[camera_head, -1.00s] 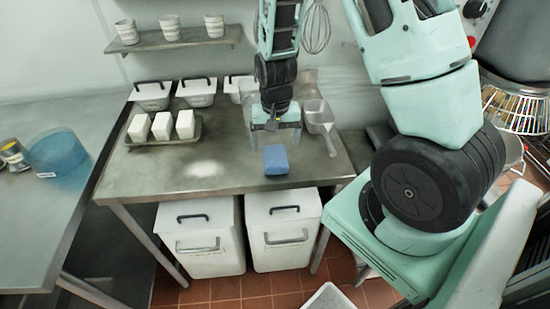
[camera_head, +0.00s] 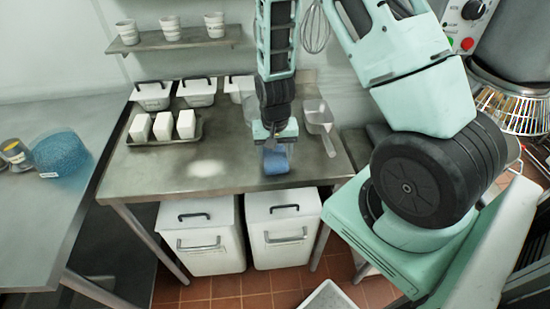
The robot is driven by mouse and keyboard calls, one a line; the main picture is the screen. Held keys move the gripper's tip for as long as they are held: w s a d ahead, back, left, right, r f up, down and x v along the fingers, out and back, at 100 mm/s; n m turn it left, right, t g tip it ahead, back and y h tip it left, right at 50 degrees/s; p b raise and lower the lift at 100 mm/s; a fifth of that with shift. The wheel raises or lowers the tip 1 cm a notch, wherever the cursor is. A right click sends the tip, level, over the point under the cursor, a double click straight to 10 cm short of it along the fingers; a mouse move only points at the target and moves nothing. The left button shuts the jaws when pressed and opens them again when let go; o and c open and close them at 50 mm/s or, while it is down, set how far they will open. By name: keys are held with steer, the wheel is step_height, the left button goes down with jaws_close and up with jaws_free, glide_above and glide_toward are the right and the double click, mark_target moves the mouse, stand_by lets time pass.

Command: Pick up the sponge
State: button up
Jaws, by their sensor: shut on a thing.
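The blue sponge (camera_head: 277,162) sits near the front of the metal table (camera_head: 225,171), right of its middle. My gripper (camera_head: 275,150) points straight down over the sponge. Its fingers are around the sponge and shut on it. The palm and the fingers cover the upper part of the sponge. I cannot clearly tell if the sponge's underside touches the table.
A tray (camera_head: 128,142) with white blocks stands at the table's back left, with white lidded containers (camera_head: 197,92) behind it. A metal scoop (camera_head: 318,117) lies right of my gripper. A shelf (camera_head: 180,40) hangs above. The table's front left is clear.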

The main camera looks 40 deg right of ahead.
mark_target(275, 156)
step_height(275, 156, up, 10)
steer(key=b, duration=0.1)
stand_by(0.6)
